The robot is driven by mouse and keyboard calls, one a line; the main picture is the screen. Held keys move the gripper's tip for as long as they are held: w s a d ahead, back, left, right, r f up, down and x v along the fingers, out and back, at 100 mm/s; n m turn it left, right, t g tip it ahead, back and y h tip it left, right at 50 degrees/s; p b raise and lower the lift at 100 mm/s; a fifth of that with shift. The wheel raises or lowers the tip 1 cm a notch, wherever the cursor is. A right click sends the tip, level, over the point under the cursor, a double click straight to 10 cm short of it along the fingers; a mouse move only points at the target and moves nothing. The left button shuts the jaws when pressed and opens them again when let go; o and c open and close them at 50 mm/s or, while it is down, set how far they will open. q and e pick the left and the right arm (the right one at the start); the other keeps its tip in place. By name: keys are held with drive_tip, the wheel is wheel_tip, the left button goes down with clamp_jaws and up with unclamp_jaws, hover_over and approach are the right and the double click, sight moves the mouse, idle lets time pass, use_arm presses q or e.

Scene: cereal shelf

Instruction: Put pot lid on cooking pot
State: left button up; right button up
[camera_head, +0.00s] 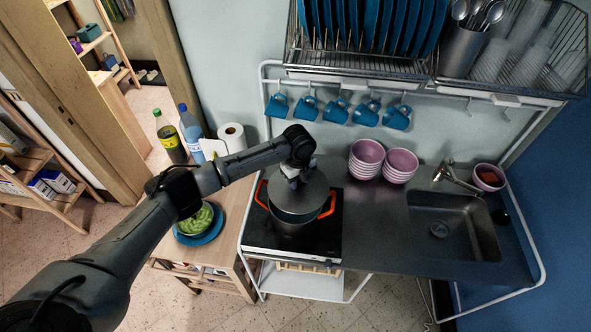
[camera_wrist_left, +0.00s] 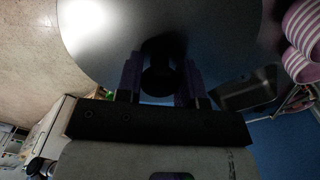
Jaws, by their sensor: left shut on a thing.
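The round grey pot lid (camera_head: 308,190) hangs over the cooking pot (camera_head: 290,226), which has orange-red handles and stands on the black stove. The pot's front rim shows below the lid, so the lid looks raised and a little toward the back; the exact gap is hard to tell. My left gripper (camera_head: 293,181) is shut on the lid's knob from above. In the left wrist view the two fingers (camera_wrist_left: 160,80) hold the dark knob, and the shiny lid (camera_wrist_left: 215,30) fills the upper part. My right gripper is in neither view.
Blue mugs (camera_head: 336,110) hang behind, under the dish rack (camera_head: 385,68). A green-filled bowl (camera_head: 195,219), bottles and a paper roll (camera_head: 232,137) are on the left table.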

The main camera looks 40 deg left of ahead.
use_arm(q)
drive_tip(key=shift+a, duration=0.25)
drive_tip(key=shift+s+a+f+m, duration=0.1)
drive_tip(key=shift+a+f+m, duration=0.15)
drive_tip(key=shift+m, duration=0.15)
wheel_tip(320, 180, down, 4)
drive_tip(key=b, duration=0.4)
drive_tip(key=shift+f+b, duration=0.15)
drive_tip(key=shift+b, duration=0.15)
drive_tip(key=shift+d+f, duration=0.1)
drive_tip(key=shift+f, duration=0.8)
drive_tip(key=shift+f, duration=0.15)
drive_tip(key=shift+f+b, duration=0.3)
drive_tip(key=shift+f, duration=0.25)
drive_tip(key=o, duration=1.1)
drive_tip(key=shift+c, duration=0.2)
